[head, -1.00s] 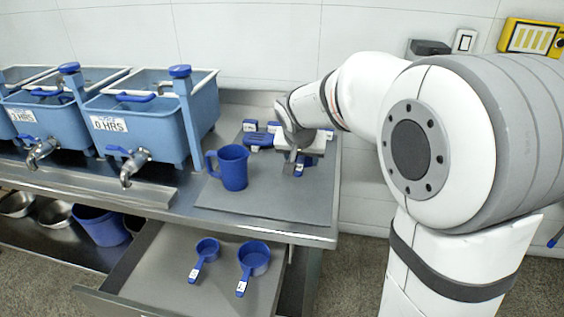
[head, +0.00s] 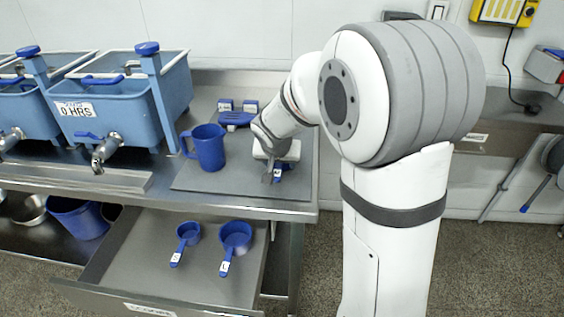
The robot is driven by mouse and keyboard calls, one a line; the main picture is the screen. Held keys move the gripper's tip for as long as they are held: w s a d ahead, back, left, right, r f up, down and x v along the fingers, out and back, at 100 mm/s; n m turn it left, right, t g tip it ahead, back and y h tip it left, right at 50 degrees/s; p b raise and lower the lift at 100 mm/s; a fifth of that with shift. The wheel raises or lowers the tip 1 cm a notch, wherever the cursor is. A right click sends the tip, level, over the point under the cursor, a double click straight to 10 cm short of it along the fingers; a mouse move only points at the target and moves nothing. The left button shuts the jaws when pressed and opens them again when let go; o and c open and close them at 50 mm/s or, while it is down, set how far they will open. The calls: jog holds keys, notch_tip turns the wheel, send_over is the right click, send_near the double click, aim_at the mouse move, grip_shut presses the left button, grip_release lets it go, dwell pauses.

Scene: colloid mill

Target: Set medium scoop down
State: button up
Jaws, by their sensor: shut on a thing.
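My gripper (head: 271,175) is over the right part of the grey mat (head: 214,186) on the steel bench. It is shut on a blue piece with a white label, the medium scoop (head: 278,175); my gripper and wrist hide most of it. I cannot tell whether the scoop touches the mat. Two other blue scoops lie in the open drawer below: a smaller scoop (head: 187,233) and a larger scoop (head: 236,236), both with labelled handles pointing to the front.
A blue jug (head: 208,148) stands on the mat left of my gripper. A blue object (head: 236,118) lies behind it. Light-blue tanks (head: 122,107) with taps line the bench at left. The open drawer (head: 140,262) juts out below the bench edge.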

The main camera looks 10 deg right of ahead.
jog(key=shift+f+b, duration=0.2)
jog(key=shift+b, duration=0.1)
jog(key=o, duration=1.3)
jog(key=shift+r, duration=0.15)
jog(key=shift+r+p, duration=0.2)
jog(key=shift+p, duration=0.25)
jog(key=p+v, duration=0.1)
jog(key=v, duration=1)
jog(key=shift+s+a+r, duration=0.1)
jog(key=shift+s+r, duration=0.05)
jog(key=shift+r, duration=0.05)
jog(key=s+d+f+n+g, duration=0.1)
jog(key=s, duration=0.6)
jog(key=s+d+f+n+g+y, duration=0.1)
jog(key=s+d+f, duration=0.1)
jog(key=s, duration=0.5)
jog(key=s+d+f+n+g, duration=0.1)
jog(key=s+f, duration=0.1)
jog(key=s, duration=0.5)
jog(key=shift+s+d+n+g+y, duration=0.15)
jog(key=shift+n+g+y, duration=0.15)
jog(key=shift+g+y, duration=0.1)
